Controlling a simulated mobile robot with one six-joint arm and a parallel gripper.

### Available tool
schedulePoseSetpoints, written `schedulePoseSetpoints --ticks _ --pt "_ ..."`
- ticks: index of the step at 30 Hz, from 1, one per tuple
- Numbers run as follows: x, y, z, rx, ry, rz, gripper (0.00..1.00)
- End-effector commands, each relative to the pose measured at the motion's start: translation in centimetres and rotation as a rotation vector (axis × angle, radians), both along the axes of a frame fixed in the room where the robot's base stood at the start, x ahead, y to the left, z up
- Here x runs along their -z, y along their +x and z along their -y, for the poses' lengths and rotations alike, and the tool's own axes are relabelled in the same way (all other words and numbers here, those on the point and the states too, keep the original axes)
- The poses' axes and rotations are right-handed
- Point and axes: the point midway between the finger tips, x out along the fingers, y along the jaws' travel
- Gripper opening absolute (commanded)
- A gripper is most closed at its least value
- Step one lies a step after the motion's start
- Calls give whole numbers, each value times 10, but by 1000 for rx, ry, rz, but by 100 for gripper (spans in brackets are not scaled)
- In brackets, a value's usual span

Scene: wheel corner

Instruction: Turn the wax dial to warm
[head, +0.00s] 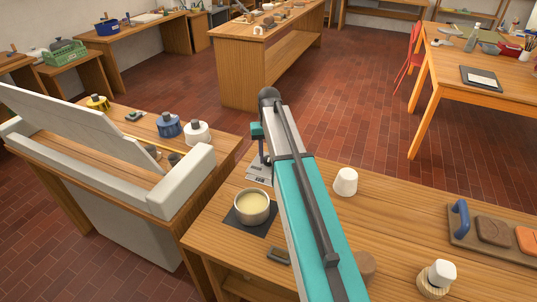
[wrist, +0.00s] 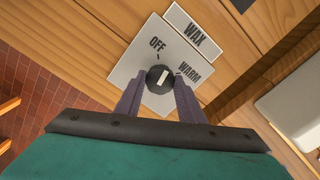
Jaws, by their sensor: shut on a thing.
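The wax dial (wrist: 160,77) is a small dark round knob with a white pointer line, on a pale square plate (wrist: 139,62) marked OFF and WARM. The pointer line slants up and right, seemingly between the OFF and WARM marks. A separate WAX label (wrist: 194,32) lies beside the plate. My gripper (wrist: 159,88) is shut on the dial, one purple-grey finger on each side. In the head view the plate (head: 260,178) shows in part beside my arm, and the dial itself is not clear.
A pot of cream-coloured wax (head: 252,207) stands on a dark mat just in front of the plate. A white cup (head: 345,182) stands right of my arm. A grey-walled bench (head: 185,188) stands left.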

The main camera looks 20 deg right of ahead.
Motion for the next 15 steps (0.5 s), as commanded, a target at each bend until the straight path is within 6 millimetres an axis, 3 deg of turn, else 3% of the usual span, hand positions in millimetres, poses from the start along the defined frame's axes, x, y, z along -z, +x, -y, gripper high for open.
schedulePoseSetpoints --ticks 15 --pt "-2 1 0 486 0 2 13"
